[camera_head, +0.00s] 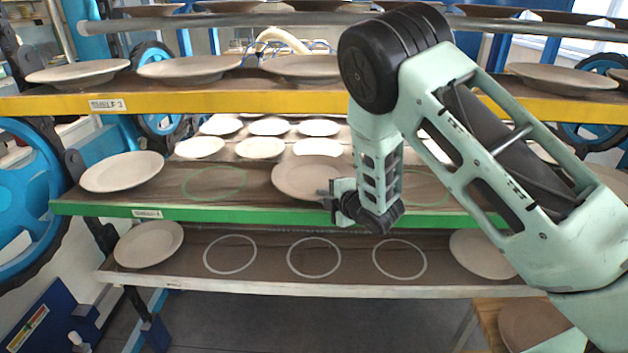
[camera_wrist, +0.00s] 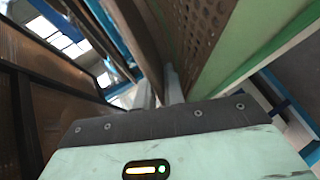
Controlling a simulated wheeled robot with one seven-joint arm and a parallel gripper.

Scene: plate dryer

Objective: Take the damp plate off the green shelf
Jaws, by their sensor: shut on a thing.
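The green shelf (camera_head: 240,215) is the middle level of the rack in the head view; its perforated deck and green edge (camera_wrist: 235,62) also show in the wrist view. A pale beige plate (camera_head: 300,180) lies at or just above this shelf, near its middle. My gripper (camera_head: 334,200) is shut on the plate's front right rim, right at the green edge. In the wrist view my fingers (camera_wrist: 160,88) reach forward alongside the shelf. I cannot tell whether the plate still touches the deck. Dampness cannot be made out.
Another plate (camera_head: 122,171) sits left on the green shelf, beside an empty green ring (camera_head: 214,183). The yellow shelf (camera_head: 200,102) with plates is close above. The lower shelf (camera_head: 190,282) holds empty white rings and plates at both ends. A wooden surface (camera_head: 490,318) with a plate stands lower right.

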